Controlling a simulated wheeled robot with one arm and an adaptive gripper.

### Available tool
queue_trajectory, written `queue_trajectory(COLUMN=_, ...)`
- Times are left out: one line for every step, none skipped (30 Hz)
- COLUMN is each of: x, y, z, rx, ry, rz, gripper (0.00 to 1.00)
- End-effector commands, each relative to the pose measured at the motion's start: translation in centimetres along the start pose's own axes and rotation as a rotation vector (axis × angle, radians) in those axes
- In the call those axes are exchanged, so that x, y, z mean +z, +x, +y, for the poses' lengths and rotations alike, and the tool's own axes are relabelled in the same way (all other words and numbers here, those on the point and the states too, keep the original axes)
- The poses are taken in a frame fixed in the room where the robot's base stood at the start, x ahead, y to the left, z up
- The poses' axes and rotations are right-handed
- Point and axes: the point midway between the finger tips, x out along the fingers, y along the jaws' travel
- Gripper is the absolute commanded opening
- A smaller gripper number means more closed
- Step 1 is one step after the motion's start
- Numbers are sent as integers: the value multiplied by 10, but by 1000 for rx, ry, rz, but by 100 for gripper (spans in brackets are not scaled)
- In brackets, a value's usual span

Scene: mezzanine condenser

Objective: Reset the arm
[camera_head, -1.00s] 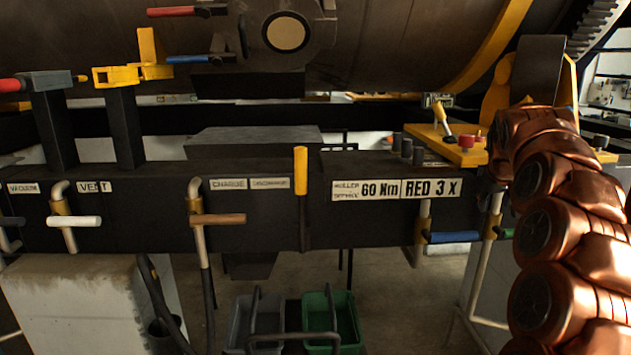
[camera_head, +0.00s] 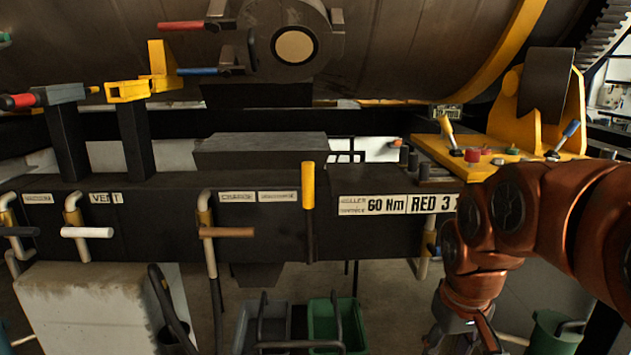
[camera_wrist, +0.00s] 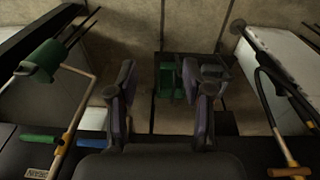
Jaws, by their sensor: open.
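My copper-coloured arm comes in from the right edge of the head view and bends down in front of the black bench. My gripper (camera_head: 468,338) hangs at its end, low at the right and partly cut off by the bottom edge. In the wrist view my gripper (camera_wrist: 163,100) shows two dark fingers spread apart, with nothing between them. The floor and a green bin (camera_wrist: 167,78) lie beyond the fingers. Whether the fingers touch anything outside the head view cannot be seen.
A black bench (camera_head: 270,225) with labels and handled pipes runs across. A yellow control panel (camera_head: 440,150) with levers stands right, behind my arm. A large drum (camera_head: 400,50) fills the back. Bins (camera_head: 322,320) stand on the floor below. A green bucket (camera_head: 553,330) is lower right.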

Motion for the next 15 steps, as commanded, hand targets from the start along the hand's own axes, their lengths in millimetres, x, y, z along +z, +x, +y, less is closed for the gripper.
queue_trajectory(x=21, y=2, z=-7, rx=-3, ry=2, rz=-28, gripper=50)
queue_trajectory(x=34, y=4, z=-11, rx=-6, ry=6, rz=-45, gripper=50)
queue_trajectory(x=50, y=6, z=-16, rx=-10, ry=12, rz=-64, gripper=50)
queue_trajectory(x=62, y=10, z=-19, rx=-13, ry=17, rz=-83, gripper=50)
queue_trajectory(x=75, y=13, z=-22, rx=-15, ry=23, rz=-102, gripper=50)
queue_trajectory(x=91, y=15, z=-27, rx=-20, ry=30, rz=-121, gripper=50)
queue_trajectory(x=103, y=18, z=-30, rx=-22, ry=36, rz=-137, gripper=50)
queue_trajectory(x=115, y=21, z=-33, rx=-24, ry=43, rz=-155, gripper=50)
queue_trajectory(x=130, y=24, z=-36, rx=-27, ry=52, rz=-174, gripper=50)
queue_trajectory(x=140, y=26, z=-39, rx=-29, ry=60, rz=-188, gripper=50)
queue_trajectory(x=150, y=28, z=-42, rx=-30, ry=67, rz=-202, gripper=50)
queue_trajectory(x=161, y=31, z=-44, rx=-32, ry=74, rz=-216, gripper=50)
queue_trajectory(x=168, y=32, z=-46, rx=-34, ry=80, rz=-225, gripper=50)
queue_trajectory(x=175, y=34, z=-47, rx=-36, ry=85, rz=-235, gripper=50)
queue_trajectory(x=183, y=36, z=-49, rx=-38, ry=91, rz=-247, gripper=50)
